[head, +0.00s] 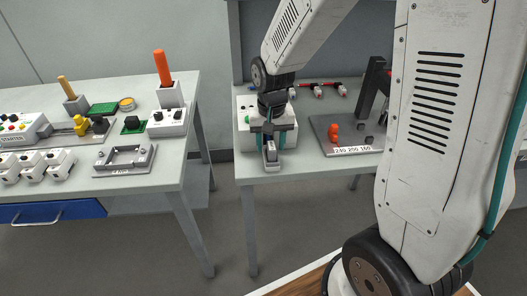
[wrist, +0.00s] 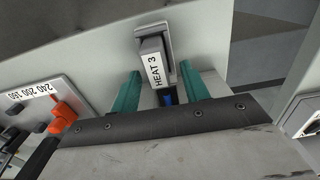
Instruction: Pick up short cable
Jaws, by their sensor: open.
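My gripper (head: 270,128) is over the front left of the right table and points down. In the wrist view its two teal fingers (wrist: 163,88) are apart, on either side of a grey block labelled "HEAT 3" (wrist: 154,70). I cannot tell whether they touch it. A small blue part (wrist: 168,98) shows between the fingers. I cannot tell which, if any, is the short cable.
A dark plate marked "240 200 160" (head: 352,151) carries an orange part (head: 333,132) and a dark post, right of my gripper. A white box (head: 245,120) stands behind it. The left table (head: 70,206) holds switches, blocks and a grey frame (head: 125,158). A floor gap separates the tables.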

